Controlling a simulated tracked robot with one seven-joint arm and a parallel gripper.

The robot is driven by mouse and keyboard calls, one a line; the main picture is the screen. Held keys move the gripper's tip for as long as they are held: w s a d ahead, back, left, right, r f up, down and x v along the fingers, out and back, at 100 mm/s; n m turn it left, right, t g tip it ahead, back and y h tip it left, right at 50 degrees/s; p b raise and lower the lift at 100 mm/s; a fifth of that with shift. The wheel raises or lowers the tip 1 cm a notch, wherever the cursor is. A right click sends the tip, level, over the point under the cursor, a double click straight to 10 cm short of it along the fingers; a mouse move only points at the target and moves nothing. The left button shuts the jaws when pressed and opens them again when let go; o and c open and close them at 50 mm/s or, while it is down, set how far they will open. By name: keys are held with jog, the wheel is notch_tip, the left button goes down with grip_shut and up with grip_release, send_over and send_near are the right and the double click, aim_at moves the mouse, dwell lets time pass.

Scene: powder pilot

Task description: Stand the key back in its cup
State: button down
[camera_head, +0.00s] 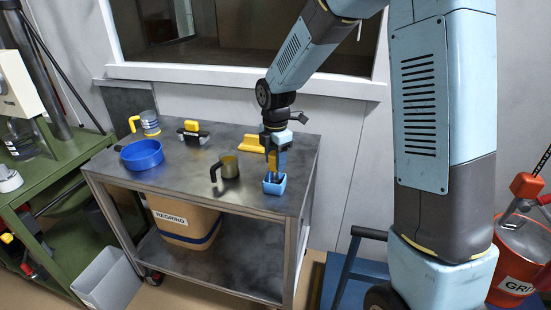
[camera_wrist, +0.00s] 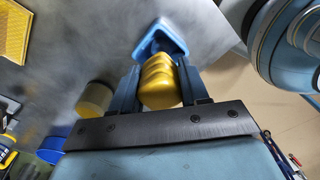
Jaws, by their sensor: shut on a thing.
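My gripper (camera_head: 276,160) is at the right end of the metal cart top, pointing down. It is shut on the key, whose yellow ridged handle (camera_wrist: 160,82) shows between the two fingers in the wrist view. The cup also shows just beyond the handle in the wrist view (camera_wrist: 147,47). The key's lower end is hidden, so I cannot tell whether it is inside the cup or just above it.
The cart top (camera_head: 215,205) also holds a dark-handled mug (camera_head: 230,168), a blue bowl (camera_head: 142,155), a yellow-handled mug (camera_head: 150,123), a yellow-and-black tool (camera_head: 192,132) and a yellow piece (camera_head: 251,144) behind my gripper. The cart's right edge is close to the cup.

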jog(key=shift+f, duration=0.1)
jog(key=shift+c, duration=2.4)
grip_release()
notch_tip(320, 180, up, 14)
jog(key=s+d+r+m+t, duration=0.3)
jog(key=s+d+r+m, duration=0.5)
jog(key=s+d+m, duration=0.4)
jog(key=s+d+m+t, duration=0.1)
jog(key=s+d+m, duration=0.2)
jog(key=s+m, duration=0.3)
jog(key=s+d+m+t, duration=0.1)
jog(key=s+d+m, duration=0.1)
jog(key=s+m, duration=0.4)
jog(key=shift+s+d+f+t, duration=0.3)
jog(key=shift+s+d+f, duration=0.15)
jog(key=shift+s, duration=0.45)
